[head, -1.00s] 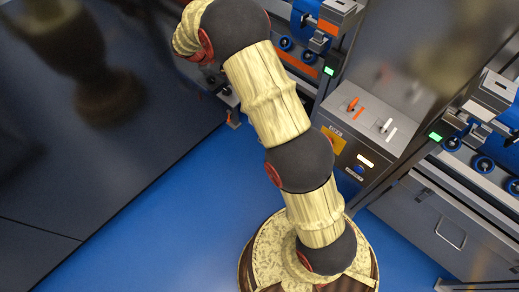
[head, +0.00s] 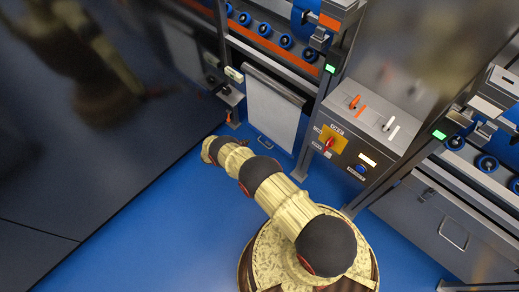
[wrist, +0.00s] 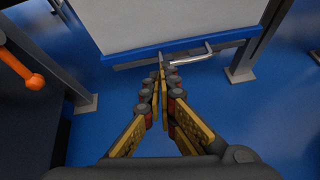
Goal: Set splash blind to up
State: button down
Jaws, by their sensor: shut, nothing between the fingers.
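A pale panel (head: 272,108), which looks like the splash blind, hangs low in the frame under the left roller line. A bar handle (head: 264,142) is at its bottom edge. In the wrist view the panel (wrist: 180,20) has a blue lower edge, and its metal handle (wrist: 192,57) sticks out toward me. My gripper (wrist: 160,82) is shut and empty, its fingertips close below the handle's left end. I cannot tell whether they touch it.
A control cabinet (head: 375,120) with a red rotary switch (head: 328,142) and levers stands right of the panel. An orange-knobbed lever (wrist: 22,68) is at left in the wrist view. A dark wall bounds the left; the blue floor (head: 150,220) between is clear.

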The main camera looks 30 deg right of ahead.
jog(key=s+f+n+t, duration=0.1)
jog(key=s+f+n, duration=0.1)
jog(key=s+f, duration=0.45)
jog(key=w+a+f+b+x, duration=0.1)
jog(key=b+x, duration=0.3)
jog(key=x, duration=0.8)
jog(key=shift+s+a+r, duration=0.15)
jog(key=shift+r, duration=0.9)
jog(key=shift+s+a+r, duration=0.15)
jog(key=shift+r, duration=0.9)
notch_tip(320, 180, up, 43)
jog(key=p, duration=1.9)
